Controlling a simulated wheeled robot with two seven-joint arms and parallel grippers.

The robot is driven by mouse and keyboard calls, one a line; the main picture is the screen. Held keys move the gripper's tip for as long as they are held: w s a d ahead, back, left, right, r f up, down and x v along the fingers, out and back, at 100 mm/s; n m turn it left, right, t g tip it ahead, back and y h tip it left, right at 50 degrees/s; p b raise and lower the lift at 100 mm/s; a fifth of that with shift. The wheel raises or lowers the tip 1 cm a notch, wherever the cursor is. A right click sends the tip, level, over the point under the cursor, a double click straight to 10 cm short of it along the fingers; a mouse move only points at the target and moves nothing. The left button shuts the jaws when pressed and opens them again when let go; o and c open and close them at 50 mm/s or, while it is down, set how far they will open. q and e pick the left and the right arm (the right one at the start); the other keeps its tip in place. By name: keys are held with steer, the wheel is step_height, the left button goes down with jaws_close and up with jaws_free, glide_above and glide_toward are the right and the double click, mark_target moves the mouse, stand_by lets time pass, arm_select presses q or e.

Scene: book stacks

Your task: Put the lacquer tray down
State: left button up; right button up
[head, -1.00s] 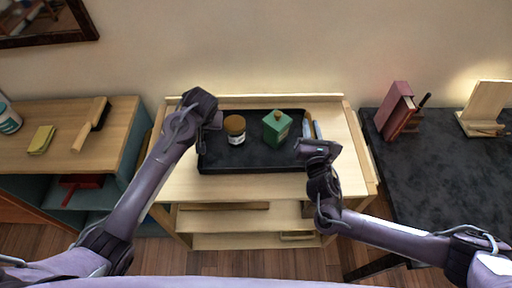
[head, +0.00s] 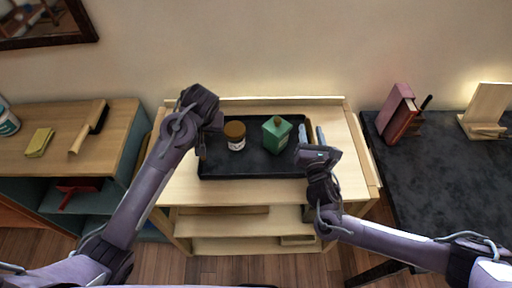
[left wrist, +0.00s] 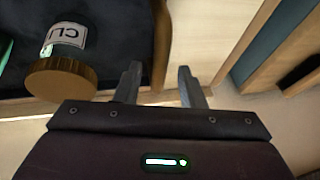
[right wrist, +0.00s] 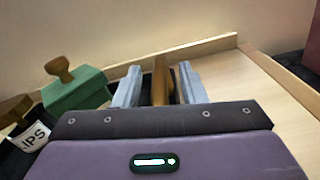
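The black lacquer tray (head: 255,174) lies flat on the light wooden top of a low shelf unit. A brown-lidded jar (head: 235,135) and a green tin with a knob (head: 277,134) stand upright on it. My left gripper (head: 207,138) is at the tray's left end; in the left wrist view (left wrist: 160,85) its fingers are apart, with the brown tray edge between them. My right gripper (head: 311,135) is at the right end; in the right wrist view (right wrist: 160,85) its open fingers stand either side of the brown edge, with gaps.
The shelf unit's top (head: 345,160) has bare wood right of the tray and along its front. A left cabinet (head: 110,150) holds a brush (head: 88,128) and a yellow sponge (head: 40,141). A dark table (head: 440,190) at right carries red books (head: 398,115).

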steer(key=shift+s, duration=0.15)
arm_select(q)
steer(key=v, duration=0.7)
steer(key=shift+r, duration=0.35)
arm_select(e)
steer(key=s, duration=0.7)
steer(key=s+d, duration=0.1)
steer(key=s, duration=0.3)
steer(key=shift+s, duration=0.35)
arm_select(q)
steer(key=shift+s+d+f, duration=0.1)
steer(key=shift+s, duration=0.1)
